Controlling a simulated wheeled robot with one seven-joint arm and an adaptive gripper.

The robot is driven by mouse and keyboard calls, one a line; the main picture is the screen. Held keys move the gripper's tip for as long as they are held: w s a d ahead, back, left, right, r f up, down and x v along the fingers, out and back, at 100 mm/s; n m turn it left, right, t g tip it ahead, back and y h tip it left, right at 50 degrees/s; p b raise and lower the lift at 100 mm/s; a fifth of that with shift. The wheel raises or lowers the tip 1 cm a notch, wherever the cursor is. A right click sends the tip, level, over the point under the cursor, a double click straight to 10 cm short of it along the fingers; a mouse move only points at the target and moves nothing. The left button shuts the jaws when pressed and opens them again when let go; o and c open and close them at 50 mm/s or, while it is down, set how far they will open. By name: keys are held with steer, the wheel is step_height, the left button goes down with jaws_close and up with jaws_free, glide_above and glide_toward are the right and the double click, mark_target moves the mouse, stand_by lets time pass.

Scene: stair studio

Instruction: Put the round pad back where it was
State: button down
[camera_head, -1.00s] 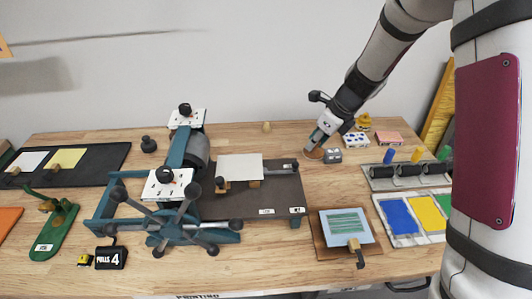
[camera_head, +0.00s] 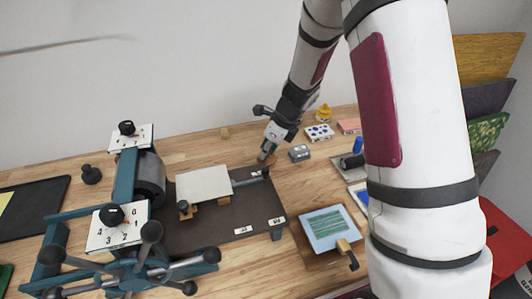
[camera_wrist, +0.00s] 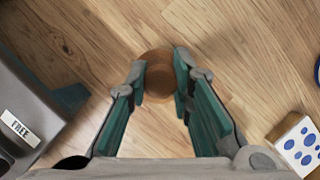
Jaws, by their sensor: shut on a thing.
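The round pad (camera_wrist: 158,70) is a brown, wood-coloured disc, seen from above in the wrist view. It lies between the two teal fingertips of my gripper (camera_wrist: 159,82), which are shut on its sides. The pad is mostly hidden there by the gripper. I cannot tell how far the pad is above the table.
A white block with blue dots (camera_head: 319,132) stands right of the gripper; it also shows in the wrist view (camera_wrist: 300,146). Bare wood surrounds the pad.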

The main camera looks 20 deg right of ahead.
steer(key=shift+f, duration=0.6)
steer(key=shift+f, duration=0.2)
steer(key=c, duration=1.4)
jaws_free()
